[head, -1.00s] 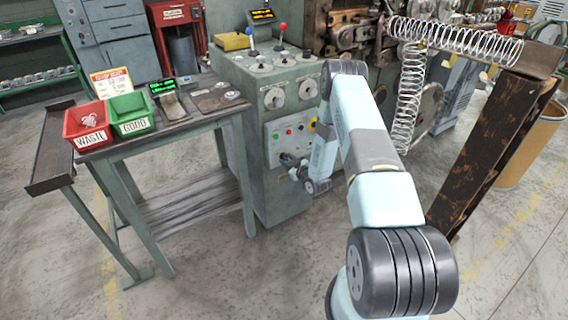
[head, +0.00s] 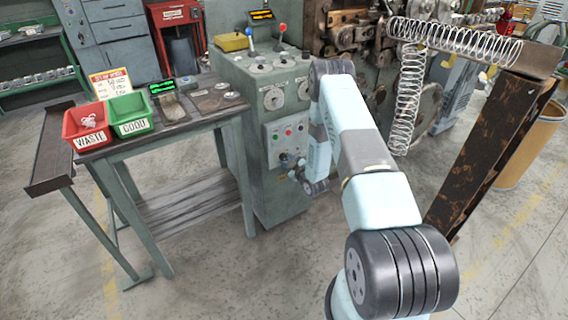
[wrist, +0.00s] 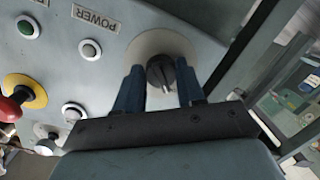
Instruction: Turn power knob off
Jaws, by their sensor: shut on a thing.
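The black power knob (wrist: 162,74) sits on a pale round plate on the grey control panel (wrist: 105,50), in the upper middle of the wrist view. My gripper (wrist: 160,88) has a dark blue finger on each side of the knob and is shut on it. The POWER label (wrist: 97,17) appears upside down to the upper left of the knob. In the head view my gripper (head: 290,163) is at the lower part of the panel (head: 276,150) on the green machine's front. The knob itself is too small and covered to make out there.
A red button on a yellow base (wrist: 20,98) and several small buttons lie left of the knob in the wrist view. The table (head: 190,125) with red and green bins stands left of the machine. A rusty stand (head: 490,150) with springs stands right of my arm.

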